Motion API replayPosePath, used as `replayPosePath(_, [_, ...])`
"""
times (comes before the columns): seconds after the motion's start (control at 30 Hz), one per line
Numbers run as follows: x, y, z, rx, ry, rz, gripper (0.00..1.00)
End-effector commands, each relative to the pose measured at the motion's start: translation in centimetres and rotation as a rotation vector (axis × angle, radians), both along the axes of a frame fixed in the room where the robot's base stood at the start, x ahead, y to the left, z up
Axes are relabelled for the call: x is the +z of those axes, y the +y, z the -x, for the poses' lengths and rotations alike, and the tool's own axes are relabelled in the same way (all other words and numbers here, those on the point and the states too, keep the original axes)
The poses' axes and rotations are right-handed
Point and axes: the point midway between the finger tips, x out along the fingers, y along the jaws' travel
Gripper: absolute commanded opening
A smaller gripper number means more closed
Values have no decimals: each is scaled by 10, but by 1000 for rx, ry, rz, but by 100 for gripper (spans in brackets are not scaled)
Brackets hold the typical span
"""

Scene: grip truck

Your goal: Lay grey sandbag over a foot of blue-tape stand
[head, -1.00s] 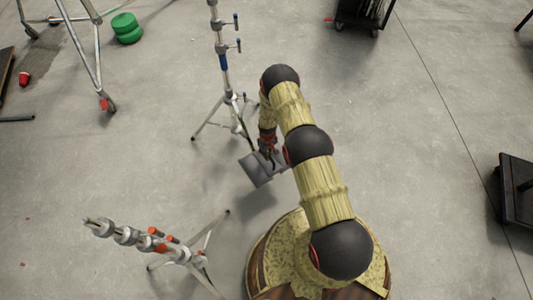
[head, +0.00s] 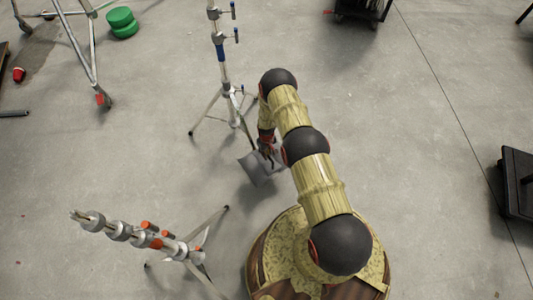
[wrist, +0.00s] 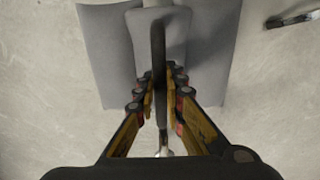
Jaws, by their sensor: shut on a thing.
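The grey sandbag (head: 256,170) hangs from my gripper (head: 267,146) in the head view, low by the blue-tape stand (head: 221,52). In the wrist view my gripper (wrist: 161,88) is shut on the bag's dark strap (wrist: 159,45), with the grey lobes of the sandbag (wrist: 106,48) spread on both sides. I cannot tell whether the bag touches the leg or floor.
An orange-tape stand (head: 155,242) is at the lower left. Green round weights (head: 121,22) and a larger frame stand (head: 92,60) are at the upper left. A dark cart (head: 362,8) is at the top, a black platform (head: 517,182) at the right. Floor between is clear.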

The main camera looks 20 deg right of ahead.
Motion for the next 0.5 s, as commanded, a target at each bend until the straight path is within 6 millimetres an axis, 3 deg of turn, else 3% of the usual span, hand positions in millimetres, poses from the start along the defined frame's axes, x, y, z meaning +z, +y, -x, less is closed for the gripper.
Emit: replayPosePath(0.5, [-38,-1,-5,0,-7,1,0])
